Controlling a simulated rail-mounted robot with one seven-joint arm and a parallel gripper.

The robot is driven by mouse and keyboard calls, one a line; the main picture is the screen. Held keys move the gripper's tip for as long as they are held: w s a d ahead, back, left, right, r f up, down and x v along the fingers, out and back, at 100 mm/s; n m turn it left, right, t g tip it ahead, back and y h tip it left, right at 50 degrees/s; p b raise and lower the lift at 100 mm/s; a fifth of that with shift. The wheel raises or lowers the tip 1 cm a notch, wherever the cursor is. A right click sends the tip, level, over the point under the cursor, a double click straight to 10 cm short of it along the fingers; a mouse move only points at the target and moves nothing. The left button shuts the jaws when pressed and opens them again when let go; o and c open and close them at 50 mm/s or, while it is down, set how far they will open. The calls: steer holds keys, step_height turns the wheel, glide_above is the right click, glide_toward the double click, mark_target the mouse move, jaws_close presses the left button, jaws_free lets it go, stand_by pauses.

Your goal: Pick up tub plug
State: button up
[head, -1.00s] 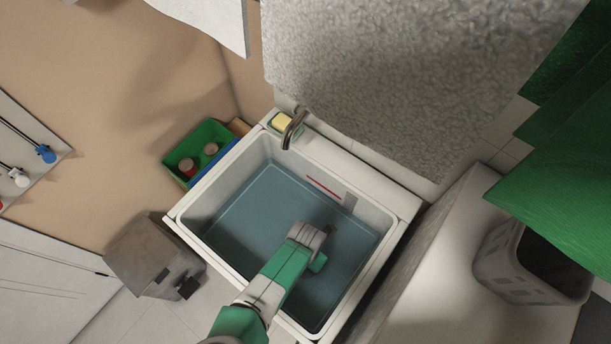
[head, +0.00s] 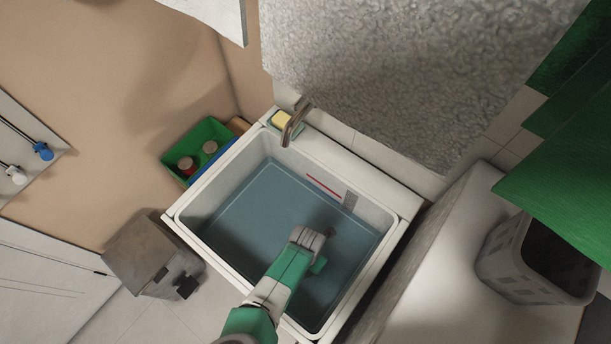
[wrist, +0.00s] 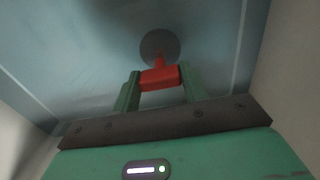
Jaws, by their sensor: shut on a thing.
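The tub plug (wrist: 158,79) shows in the wrist view as a red block with a narrow stem. A round grey disc (wrist: 159,46) lies at the stem's far end; I cannot tell whether it is part of the plug or the drain. My gripper (wrist: 159,74) is shut on the red part, one green finger on each side. In the head view my arm reaches down into the white tub (head: 190,238), right of its middle. There my own wrist hides the plug.
Bluish water seems to cover the tub floor (head: 255,215). The tub walls stand around my arm. A metal faucet (head: 292,128) and yellow sponge (head: 282,118) are at the back rim. A green crate (head: 203,150) stands left, a laundry basket (head: 510,270) right.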

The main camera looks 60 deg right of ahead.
step_height(320, 180, up, 10)
steer(key=shift+p, duration=1)
steer(key=w+a+r+m+p, duration=0.5)
steer(key=w+a+r, duration=0.1)
steer(key=r, duration=0.5)
steer(key=w+a+r+m+p, duration=0.6)
steer(key=w+a+r, duration=0.1)
steer(key=r, duration=0.5)
steer(key=w+a+r+m+p, duration=0.5)
steer(key=w+a+r, duration=0.1)
steer(key=r, duration=0.6)
steer(key=shift+w+a+r+m, duration=0.2)
steer(key=shift+w+m, duration=0.05)
steer(key=shift+m, duration=0.05)
